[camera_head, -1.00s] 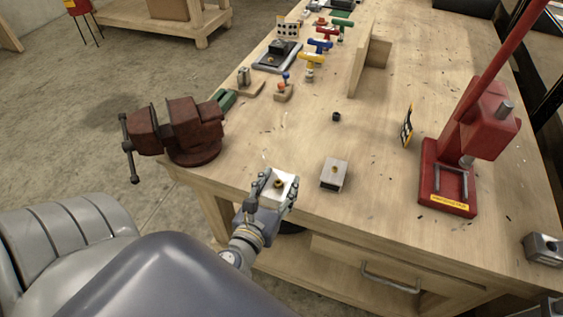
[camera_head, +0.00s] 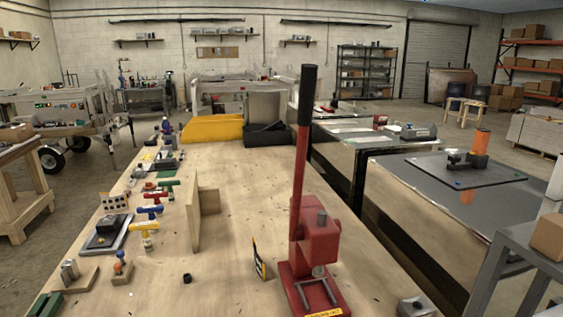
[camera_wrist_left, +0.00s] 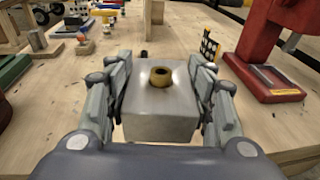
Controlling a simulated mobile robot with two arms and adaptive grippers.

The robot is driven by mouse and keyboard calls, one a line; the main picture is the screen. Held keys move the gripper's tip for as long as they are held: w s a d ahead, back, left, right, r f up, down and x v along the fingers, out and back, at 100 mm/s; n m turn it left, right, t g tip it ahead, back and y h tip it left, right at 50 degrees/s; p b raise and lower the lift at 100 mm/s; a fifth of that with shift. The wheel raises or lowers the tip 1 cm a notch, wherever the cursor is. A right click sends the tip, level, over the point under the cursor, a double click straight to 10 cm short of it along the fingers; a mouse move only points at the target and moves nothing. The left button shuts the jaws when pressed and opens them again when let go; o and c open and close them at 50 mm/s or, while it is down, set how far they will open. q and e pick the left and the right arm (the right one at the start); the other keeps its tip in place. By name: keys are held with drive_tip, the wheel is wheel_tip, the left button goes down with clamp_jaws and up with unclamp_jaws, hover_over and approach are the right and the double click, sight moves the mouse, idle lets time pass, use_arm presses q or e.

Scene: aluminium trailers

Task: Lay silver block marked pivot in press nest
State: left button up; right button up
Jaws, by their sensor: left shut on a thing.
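In the left wrist view a silver block (camera_wrist_left: 160,108) with a brass bushing on its top sits between the fingers of my left gripper (camera_wrist_left: 162,92). The gripper is shut on its sides. No pivot marking is readable on it. The red press (camera_head: 320,243) stands on the bench at the lower middle of the head view, its long lever upright. A metal frame, seemingly the press nest (camera_head: 316,290), is on its base. In the left wrist view the press (camera_wrist_left: 262,45) is ahead and to the right of the block, apart from it. My right gripper is in neither view now.
A small black-and-yellow plate (camera_head: 259,258) stands left of the press. A wooden upright (camera_head: 207,203) and several coloured T-handles (camera_head: 148,211) are further left. A metal block (camera_head: 416,306) lies right of the press. The bench middle is mostly clear.

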use_arm(q)
drive_tip(key=shift+w+d+r+m+h, duration=0.3)
drive_tip(key=shift+d+r+h, duration=0.1)
drive_tip(key=shift+d+r, duration=0.1)
drive_tip(key=shift+w+d+r+m+h, duration=0.25)
drive_tip(key=shift+d+r+h, duration=0.15)
drive_tip(key=shift+d+r, duration=0.3)
drive_tip(key=shift+d, duration=0.15)
drive_tip(key=shift+a+f, duration=0.1)
drive_tip(key=shift+a, duration=0.05)
